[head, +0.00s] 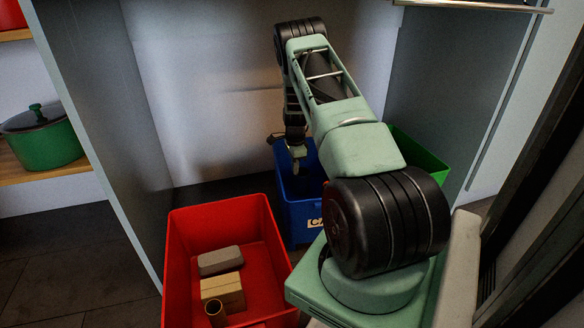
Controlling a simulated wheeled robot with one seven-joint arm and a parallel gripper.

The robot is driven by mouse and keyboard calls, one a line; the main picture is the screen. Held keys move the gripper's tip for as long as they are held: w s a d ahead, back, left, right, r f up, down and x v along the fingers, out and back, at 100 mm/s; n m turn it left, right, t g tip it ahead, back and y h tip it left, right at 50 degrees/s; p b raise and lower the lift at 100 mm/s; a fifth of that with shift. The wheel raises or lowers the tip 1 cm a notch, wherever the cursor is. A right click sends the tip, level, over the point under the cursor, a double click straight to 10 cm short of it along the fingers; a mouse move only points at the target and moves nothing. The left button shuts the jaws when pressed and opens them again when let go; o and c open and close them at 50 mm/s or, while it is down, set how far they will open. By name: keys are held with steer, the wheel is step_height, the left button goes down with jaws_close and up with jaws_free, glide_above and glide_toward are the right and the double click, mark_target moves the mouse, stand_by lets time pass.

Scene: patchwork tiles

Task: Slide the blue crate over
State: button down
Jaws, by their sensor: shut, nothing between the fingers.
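The blue crate (300,216) stands on the floor in the middle of the head view, with a pale label on its front. My arm hides its right part. My gripper (297,168) points down at the crate's far left part, over or inside its opening. The gripper is shut and holds nothing. I cannot tell whether it touches the crate's wall.
A red crate (177,258) with a grey block (219,260), a tan block (223,289) and a small tube (215,313) stands in front at left. A green crate (420,155) is behind my arm at right. Panels enclose both sides; a green pot (42,138) sits on a shelf.

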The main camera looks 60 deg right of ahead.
steer(key=w+a+f+b, duration=0.2)
steer(key=a+f+b, duration=0.1)
steer(key=f+b, duration=0.2)
steer(key=shift+w+f, duration=0.25)
steer(key=shift+f, duration=0.15)
steer(key=shift+w+a+r+p, duration=0.15)
steer(key=shift+w+a+p, duration=0.3)
steer(key=shift+p, duration=0.15)
steer(key=shift+w+a+f+p, duration=0.2)
steer(key=shift+w+a+p, duration=0.3)
steer(key=shift+a, duration=0.2)
